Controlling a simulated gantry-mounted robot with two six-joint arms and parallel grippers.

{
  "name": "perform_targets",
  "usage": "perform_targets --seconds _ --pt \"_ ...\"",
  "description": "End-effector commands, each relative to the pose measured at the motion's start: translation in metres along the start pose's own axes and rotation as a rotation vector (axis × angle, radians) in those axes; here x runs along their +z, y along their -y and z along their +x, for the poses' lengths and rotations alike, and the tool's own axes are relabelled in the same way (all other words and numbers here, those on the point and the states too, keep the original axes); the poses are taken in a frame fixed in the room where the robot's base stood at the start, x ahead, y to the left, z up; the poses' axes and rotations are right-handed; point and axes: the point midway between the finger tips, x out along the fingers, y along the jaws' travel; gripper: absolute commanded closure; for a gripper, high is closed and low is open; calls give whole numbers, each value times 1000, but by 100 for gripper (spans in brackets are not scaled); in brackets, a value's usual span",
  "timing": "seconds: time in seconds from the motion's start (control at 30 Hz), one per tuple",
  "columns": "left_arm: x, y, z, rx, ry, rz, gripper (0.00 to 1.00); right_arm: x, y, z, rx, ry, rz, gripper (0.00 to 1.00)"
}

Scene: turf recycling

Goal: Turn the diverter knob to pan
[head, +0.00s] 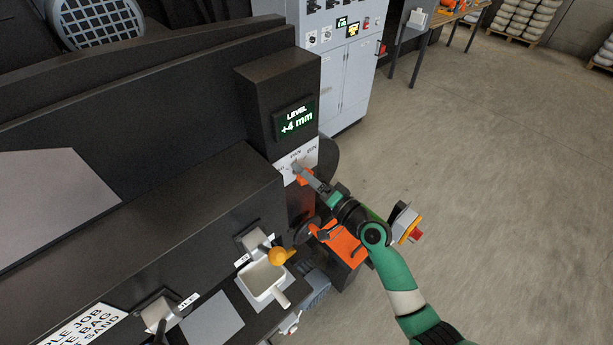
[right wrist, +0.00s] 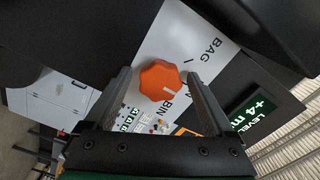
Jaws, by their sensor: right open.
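The orange lobed diverter knob (right wrist: 160,80) sits on a white label plate (right wrist: 207,30). In the right wrist view BAG and BIN are readable, and a finger hides part of the plate. A short pale mark at the knob's lower right edge appears to face BIN. My right gripper (right wrist: 158,84) is open, one finger on each side of the knob; I cannot tell whether they touch it. In the head view the right gripper (head: 303,172) is at the plate (head: 304,154), where PAN also shows, and mostly covers the knob. My left gripper is not in view.
A dark housing with a green display (head: 296,121) reading LEVEL +4 mm stands above the plate. A white pan (head: 264,281) and an orange ball-shaped handle (head: 278,256) are lower left. Open floor lies at the right.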

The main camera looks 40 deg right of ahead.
Motion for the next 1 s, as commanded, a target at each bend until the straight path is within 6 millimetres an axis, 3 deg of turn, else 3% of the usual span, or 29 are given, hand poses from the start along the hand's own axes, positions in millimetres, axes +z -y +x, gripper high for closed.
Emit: perform_targets --seconds 0.23,0.5,0.7,1.0 --pt "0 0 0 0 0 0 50 0 -1 -14 1 -1 0 12" --pt "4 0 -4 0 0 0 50 0 -3 -76 2 -3 1 12" --pt "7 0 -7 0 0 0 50 0 -2 -110 2 -2 0 12" --pt "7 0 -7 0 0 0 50 0 0 -116 0 0 0 12"
